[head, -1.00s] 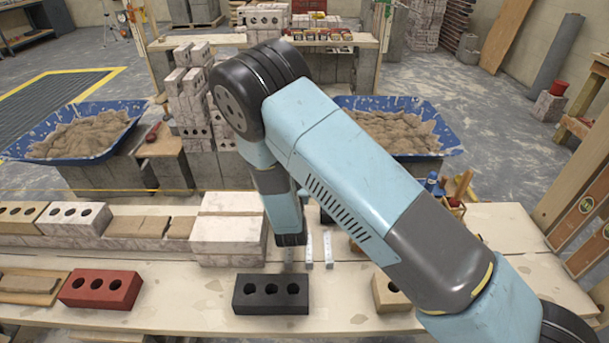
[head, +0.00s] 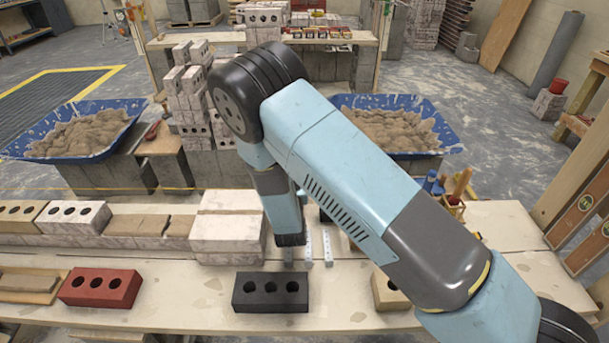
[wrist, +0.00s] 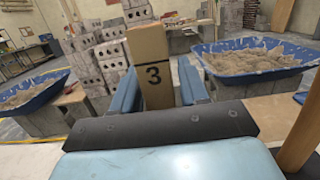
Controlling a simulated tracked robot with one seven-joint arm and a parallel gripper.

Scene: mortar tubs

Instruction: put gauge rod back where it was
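The gauge rod (wrist: 153,65), a flat tan wooden piece marked with a black "3", stands slightly tilted between my blue fingers in the wrist view. Its lower end is hidden behind the dark edge of my gripper. My gripper (wrist: 160,85) has its fingers on either side of the rod. A narrow gap shows between the rod and the right finger; the left finger is very near or touching. In the head view my arm hides the rod, and I cannot make out its foot or what it rests on.
A red brick (head: 100,288) and a dark brick (head: 270,292) lie on the front bench (head: 190,312). A pale block stack (head: 228,236) stands left of my wrist. Blue mortar tubs (head: 128,112) (head: 448,135) flank the middle. A small caddy (head: 455,208) is at right.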

